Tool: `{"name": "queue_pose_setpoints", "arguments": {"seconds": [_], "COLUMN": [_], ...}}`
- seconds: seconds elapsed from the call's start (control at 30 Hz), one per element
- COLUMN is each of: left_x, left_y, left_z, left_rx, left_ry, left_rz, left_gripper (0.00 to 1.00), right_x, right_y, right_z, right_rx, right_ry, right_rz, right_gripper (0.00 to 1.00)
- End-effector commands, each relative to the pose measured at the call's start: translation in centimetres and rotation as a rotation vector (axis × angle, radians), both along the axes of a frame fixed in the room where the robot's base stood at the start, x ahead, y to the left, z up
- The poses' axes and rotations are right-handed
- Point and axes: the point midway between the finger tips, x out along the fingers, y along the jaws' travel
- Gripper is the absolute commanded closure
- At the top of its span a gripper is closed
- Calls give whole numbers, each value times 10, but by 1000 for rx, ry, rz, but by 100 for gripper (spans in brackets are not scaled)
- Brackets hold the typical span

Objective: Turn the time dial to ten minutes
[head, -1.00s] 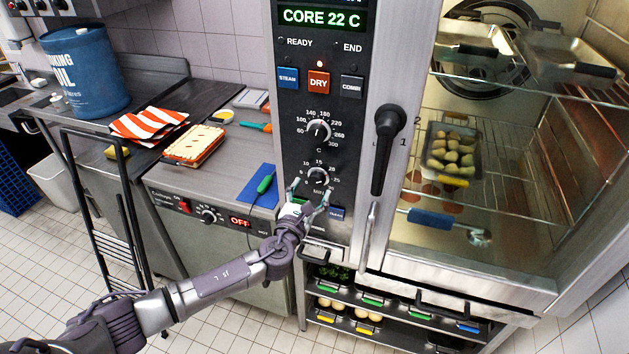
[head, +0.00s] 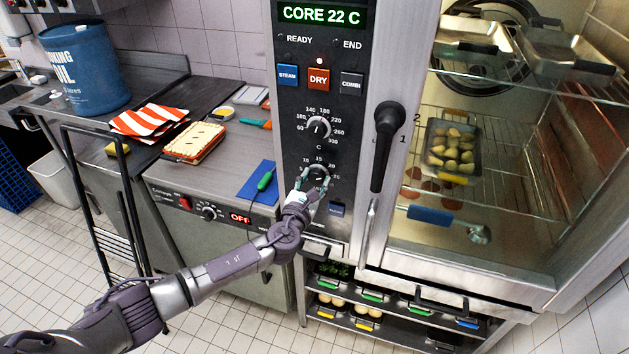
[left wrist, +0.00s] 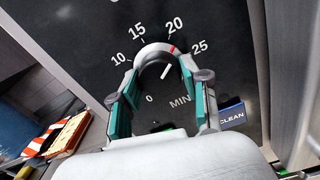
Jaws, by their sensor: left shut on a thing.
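The time dial (head: 317,170) is the lower round knob on the dark oven panel. In the left wrist view the dial (left wrist: 154,54) shows a scale with 0, 10, 15, 20, 25 and MIN. A red mark on its rim sits between 20 and 25, and a white line on its face slants up and right. My left gripper (head: 315,182) is shut on the dial. In the left wrist view its teal-padded fingers (left wrist: 158,84) stand on both sides of it. They hide part of the scale. My right gripper is not in view.
The temperature dial (head: 318,127) sits just above, below the STEAM, DRY and COMBI buttons. The blue CLEAN button (left wrist: 231,115) is close to the fingers at the lower right. The black door handle (head: 388,120) juts out to the right.

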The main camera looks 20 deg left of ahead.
Motion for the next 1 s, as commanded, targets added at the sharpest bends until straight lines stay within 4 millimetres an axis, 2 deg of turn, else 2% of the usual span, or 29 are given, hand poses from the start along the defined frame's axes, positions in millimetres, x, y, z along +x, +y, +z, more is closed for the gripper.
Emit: {"name": "queue_pose_setpoints", "arguments": {"seconds": [0.27,0.47,1.0], "left_x": [0,0,0], "left_y": [0,-1,0], "left_z": [-1,-2,-2], "left_rx": [-34,-134,-626], "left_ry": [2,4,19], "left_rz": [-1,-1,0], "left_gripper": [88,88,88], "right_x": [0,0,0], "right_y": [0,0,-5], "right_z": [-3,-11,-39], "right_rx": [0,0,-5], "right_ry": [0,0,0], "right_rz": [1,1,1], "right_gripper": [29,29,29]}}
